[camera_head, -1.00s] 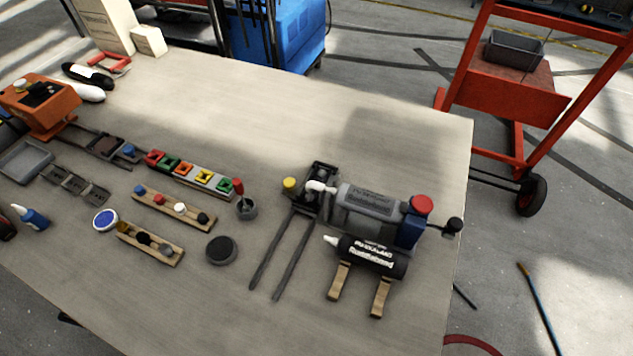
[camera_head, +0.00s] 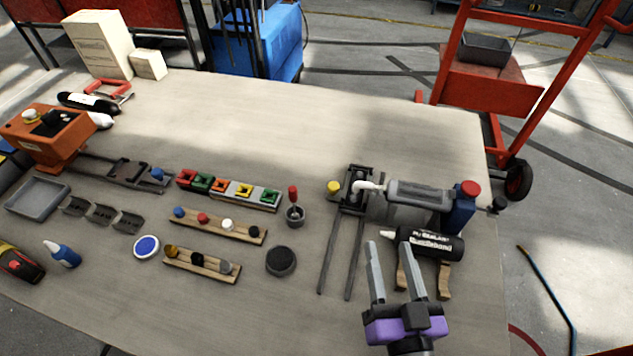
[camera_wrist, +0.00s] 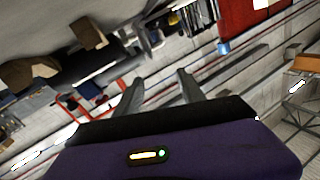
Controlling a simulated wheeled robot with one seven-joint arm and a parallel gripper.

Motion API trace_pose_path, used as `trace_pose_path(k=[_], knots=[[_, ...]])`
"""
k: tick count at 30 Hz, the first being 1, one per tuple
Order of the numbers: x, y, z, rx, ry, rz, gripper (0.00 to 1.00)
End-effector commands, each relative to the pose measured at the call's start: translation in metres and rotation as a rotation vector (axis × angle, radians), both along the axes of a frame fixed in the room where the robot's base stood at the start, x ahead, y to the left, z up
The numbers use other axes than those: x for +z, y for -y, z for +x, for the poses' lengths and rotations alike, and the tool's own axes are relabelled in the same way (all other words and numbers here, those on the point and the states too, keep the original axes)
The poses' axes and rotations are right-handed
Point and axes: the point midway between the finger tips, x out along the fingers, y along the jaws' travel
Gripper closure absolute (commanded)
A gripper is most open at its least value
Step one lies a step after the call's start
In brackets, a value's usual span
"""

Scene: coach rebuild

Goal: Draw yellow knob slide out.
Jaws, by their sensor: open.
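A yellow knob (camera_head: 334,188) sits at the left side of a dark slide mechanism (camera_head: 355,187) on the right part of the table. Two dark parallel rails (camera_head: 341,258) run from it toward the table's front. My gripper (camera_head: 391,243) is open and empty, in front of and to the right of the knob, near the black cartridge. Its two fingers point away from me, toward the back of the table. In the wrist view my gripper's fingers (camera_wrist: 158,88) are apart with nothing between them, and the knob is not visible there.
A grey cylinder unit (camera_head: 418,197) with a red cap stands right of the slide. A black cartridge (camera_head: 432,243) lies on wooden supports beside my gripper. A dark round puck (camera_head: 281,261) and a cup with a red-handled tool (camera_head: 294,212) lie left of the rails.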

Motion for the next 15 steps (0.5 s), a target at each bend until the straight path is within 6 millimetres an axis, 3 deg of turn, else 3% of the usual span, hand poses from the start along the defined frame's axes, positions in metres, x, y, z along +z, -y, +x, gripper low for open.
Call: trace_pose_path(k=[8,15], knots=[[0.013,-0.061,0.084,0.146,-0.01,-0.012,0.53],[0.039,-0.119,0.153,0.3,-0.024,-0.089,0.53]])
